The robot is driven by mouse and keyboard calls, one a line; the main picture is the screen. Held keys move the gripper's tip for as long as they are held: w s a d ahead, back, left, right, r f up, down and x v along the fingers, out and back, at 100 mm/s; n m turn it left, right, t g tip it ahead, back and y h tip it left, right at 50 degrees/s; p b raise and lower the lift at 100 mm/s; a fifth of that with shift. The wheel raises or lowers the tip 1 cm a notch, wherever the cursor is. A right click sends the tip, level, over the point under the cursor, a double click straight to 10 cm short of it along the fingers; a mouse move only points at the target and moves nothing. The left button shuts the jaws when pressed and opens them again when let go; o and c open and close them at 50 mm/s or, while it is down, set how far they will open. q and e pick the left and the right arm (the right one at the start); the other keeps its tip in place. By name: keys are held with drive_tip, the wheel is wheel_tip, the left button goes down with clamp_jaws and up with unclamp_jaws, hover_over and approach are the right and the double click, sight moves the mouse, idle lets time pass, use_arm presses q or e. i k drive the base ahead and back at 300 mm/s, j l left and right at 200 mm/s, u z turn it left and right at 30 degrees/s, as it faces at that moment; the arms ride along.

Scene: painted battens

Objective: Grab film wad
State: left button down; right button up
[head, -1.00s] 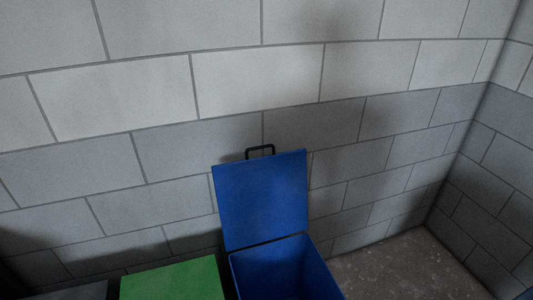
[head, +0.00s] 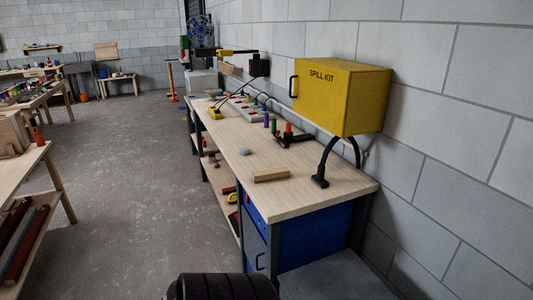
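A small grey rounded lump (head: 246,152) lies on the workbench top (head: 312,196), left of a short wooden block. It is too small to tell whether it is the film wad. Nothing else in the head view clearly looks like a film wad. Neither of my grippers is in view. A dark ribbed part at the bottom edge seems to be mine, and it shows no fingers.
A yellow spill kit box (head: 350,98) hangs on the wall over the bench. The wooden block (head: 271,175), a black clamp-like stand (head: 321,179) and several tools are on the bench. Another table (head: 35,160) stands at left. The floor (head: 130,180) between is clear.

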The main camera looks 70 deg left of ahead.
sight(244, 151)
drive_tip(key=u, duration=2.55)
drive_tip(key=i+j+z, duration=0.3)
drive_tip(key=i+j, duration=0.3)
drive_tip(key=i, duration=0.1)
